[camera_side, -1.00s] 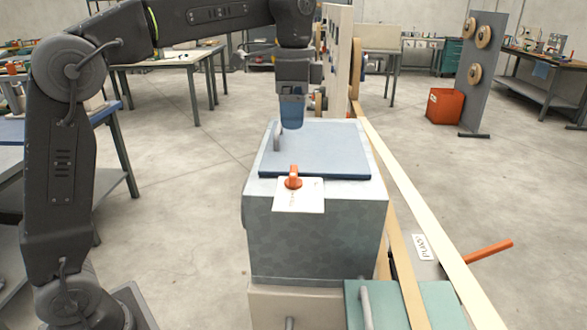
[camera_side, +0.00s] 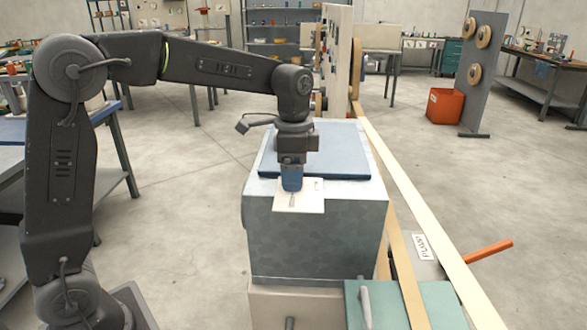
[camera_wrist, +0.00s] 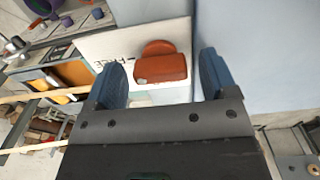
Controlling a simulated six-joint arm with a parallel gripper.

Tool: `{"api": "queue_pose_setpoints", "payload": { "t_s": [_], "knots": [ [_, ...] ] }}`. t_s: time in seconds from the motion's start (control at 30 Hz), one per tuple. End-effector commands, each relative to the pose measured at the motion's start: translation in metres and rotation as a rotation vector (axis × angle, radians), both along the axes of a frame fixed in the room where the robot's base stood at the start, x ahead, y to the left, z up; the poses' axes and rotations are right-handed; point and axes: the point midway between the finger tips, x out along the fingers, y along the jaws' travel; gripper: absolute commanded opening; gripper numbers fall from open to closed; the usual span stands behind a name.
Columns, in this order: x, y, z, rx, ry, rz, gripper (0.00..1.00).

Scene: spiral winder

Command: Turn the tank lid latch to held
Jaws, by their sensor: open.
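The orange latch (camera_wrist: 160,66) sits on a white label plate (camera_wrist: 115,42) in the wrist view, between my gripper's two blue fingers (camera_wrist: 164,80), with a gap on each side. In the side view my gripper (camera_side: 291,186) is down at the front edge of the tank (camera_side: 315,235), over the white plate (camera_side: 312,199), and hides the latch. The blue tank lid (camera_side: 345,166) lies flat on the tank top behind my gripper. The plate's lettering is only partly visible in the wrist view. My gripper is open.
Pale strips (camera_side: 405,202) run along the tank's right side. An orange handle (camera_side: 488,252) and a small label plate (camera_side: 423,247) are at the right. A teal block (camera_side: 390,305) stands in front of the tank.

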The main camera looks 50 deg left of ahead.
Motion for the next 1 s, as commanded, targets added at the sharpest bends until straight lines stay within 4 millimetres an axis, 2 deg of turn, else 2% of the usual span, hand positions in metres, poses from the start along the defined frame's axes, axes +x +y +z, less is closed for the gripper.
{"api": "queue_pose_setpoints", "payload": {
  "t_s": [0.1, 0.6, 1.0],
  "knots": [
    [0.0001, 0.0001, 0.0002, 0.0, 0.0, 0.0, 0.77],
    [0.0001, 0.0, 0.0007, 0.0, 0.0, 0.0, 0.29],
    [0.0001, 0.0, 0.0009, -0.001, -0.001, 0.084, 0.29]
  ]
}}
